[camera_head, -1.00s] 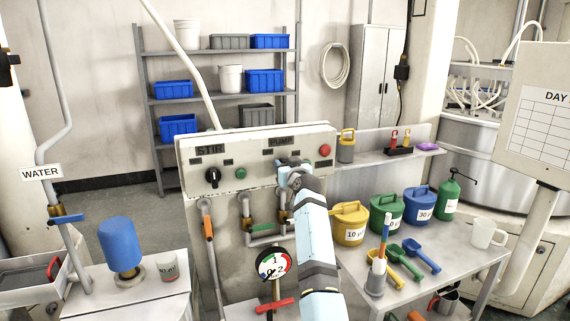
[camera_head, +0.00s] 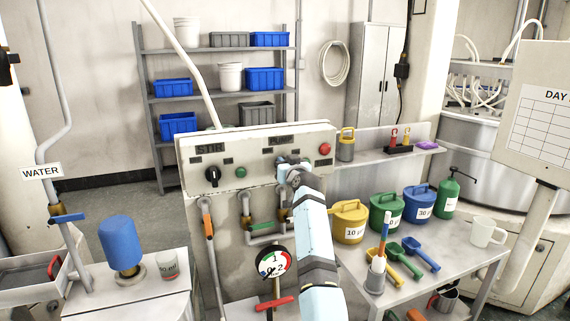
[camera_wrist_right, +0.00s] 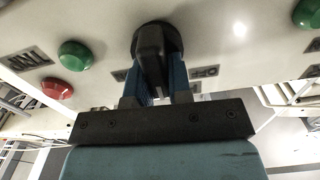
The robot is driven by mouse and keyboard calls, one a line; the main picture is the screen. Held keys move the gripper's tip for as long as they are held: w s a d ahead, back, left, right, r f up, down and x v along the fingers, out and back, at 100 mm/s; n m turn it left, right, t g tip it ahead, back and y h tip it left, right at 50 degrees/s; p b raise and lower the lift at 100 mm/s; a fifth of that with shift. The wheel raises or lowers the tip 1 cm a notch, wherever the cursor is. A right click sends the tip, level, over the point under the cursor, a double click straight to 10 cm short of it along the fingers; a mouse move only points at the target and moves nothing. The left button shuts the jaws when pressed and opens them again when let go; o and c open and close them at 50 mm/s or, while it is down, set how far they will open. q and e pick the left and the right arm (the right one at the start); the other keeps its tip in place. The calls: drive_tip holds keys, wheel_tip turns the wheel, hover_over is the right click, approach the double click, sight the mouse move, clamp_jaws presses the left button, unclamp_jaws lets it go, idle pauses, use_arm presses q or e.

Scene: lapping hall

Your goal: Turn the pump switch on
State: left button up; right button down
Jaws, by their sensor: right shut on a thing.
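The pump switch is a black rotary knob (camera_wrist_right: 152,42) on the face of the pale control panel (camera_head: 222,158), close up in the right wrist view. My right gripper (camera_wrist_right: 162,82) has its two blue-lined fingers on either side of the knob and is shut on it. In the head view my right gripper (camera_head: 288,174) reaches the panel just below the PUMP label (camera_head: 281,141) and hides the knob there. Which setting the knob points to is hard to tell. My left gripper is not in view.
The STIR knob (camera_head: 212,175), a green button (camera_head: 241,172) and a red button (camera_head: 325,149) are on the same panel. Pipes and a gauge (camera_head: 273,262) are below. A table (camera_head: 440,275) at the right bears coloured cans and scoops.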

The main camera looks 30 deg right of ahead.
drive_tip(key=m+p, duration=0.1)
drive_tip(key=m, duration=0.1)
drive_tip(key=shift+d+m, duration=0.2)
drive_tip(key=shift+m, duration=0.2)
drive_tip(key=m+p, duration=0.1)
drive_tip(key=m, duration=0.1)
drive_tip(key=shift+d+m+p, duration=0.1)
drive_tip(key=shift+m+p, duration=0.2)
drive_tip(key=shift+p, duration=0.05)
drive_tip(key=m, duration=0.1)
drive_tip(key=m+p, duration=0.1)
drive_tip(key=m, duration=0.1)
drive_tip(key=shift+s+d+f, duration=0.1)
drive_tip(key=shift+d+f, duration=0.05)
drive_tip(key=shift+f, duration=0.05)
drive_tip(key=shift+d+f+m+p, duration=0.15)
drive_tip(key=shift+m+p, duration=0.45)
drive_tip(key=shift+m, duration=0.8)
drive_tip(key=shift+f, duration=0.1)
drive_tip(key=c, duration=1)
unclamp_jaws()
drive_tip(key=shift+c, duration=0.2)
drive_tip(key=shift+s, duration=0.1)
